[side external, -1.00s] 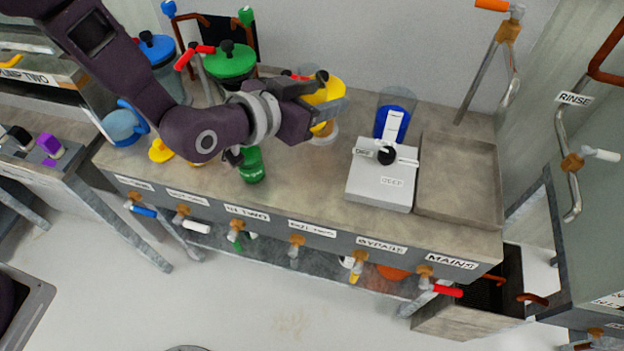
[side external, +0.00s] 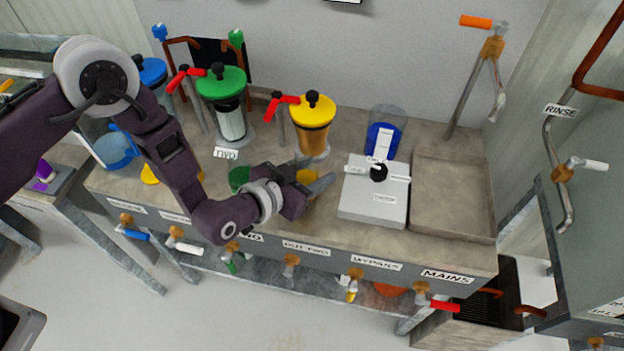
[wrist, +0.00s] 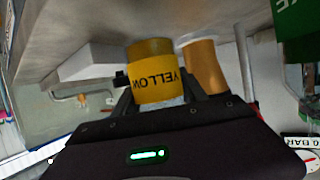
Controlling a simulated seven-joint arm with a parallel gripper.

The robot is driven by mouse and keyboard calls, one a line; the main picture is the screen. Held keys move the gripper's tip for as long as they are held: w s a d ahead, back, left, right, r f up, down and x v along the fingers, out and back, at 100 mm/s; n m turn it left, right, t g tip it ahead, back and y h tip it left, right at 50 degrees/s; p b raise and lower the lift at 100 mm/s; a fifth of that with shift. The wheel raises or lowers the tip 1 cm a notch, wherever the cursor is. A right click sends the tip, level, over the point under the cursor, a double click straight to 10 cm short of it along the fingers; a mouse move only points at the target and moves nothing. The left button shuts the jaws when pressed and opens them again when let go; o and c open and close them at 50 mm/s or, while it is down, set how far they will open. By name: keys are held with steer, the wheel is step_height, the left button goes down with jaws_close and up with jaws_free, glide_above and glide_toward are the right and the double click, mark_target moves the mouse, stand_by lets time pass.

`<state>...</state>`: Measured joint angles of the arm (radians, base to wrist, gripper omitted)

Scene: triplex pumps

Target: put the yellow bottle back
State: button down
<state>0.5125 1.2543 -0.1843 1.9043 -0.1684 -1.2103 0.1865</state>
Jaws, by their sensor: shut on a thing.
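The yellow bottle (side external: 306,177) is between the fingers of my gripper (side external: 314,184), low over the front part of the bench in the side view. In the wrist view the bottle (wrist: 152,75) shows its "YELLOW" label, with my gripper (wrist: 160,100) shut on it. I cannot tell whether its base touches the bench. A green bottle (side external: 238,178) stands just left of my gripper, partly hidden by my arm. Another yellow thing (side external: 150,174) shows in part left of my arm.
A yellow-lidded pump jar (side external: 313,125) stands behind my gripper, and a green-lidded one (side external: 222,90) is farther left. A white scale (side external: 372,205) is close on the right, with a blue-filled clear container (side external: 383,138) behind it. An empty grey tray (side external: 452,200) lies farther right.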

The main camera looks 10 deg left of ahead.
steer(key=shift+f, duration=1.15)
steer(key=shift+f, duration=0.15)
steer(key=c, duration=0.6)
jaws_free()
steer(key=shift+c, duration=0.2)
steer(key=shift+r, duration=0.2)
steer(key=v, duration=1.2)
steer(key=shift+a+f, duration=0.1)
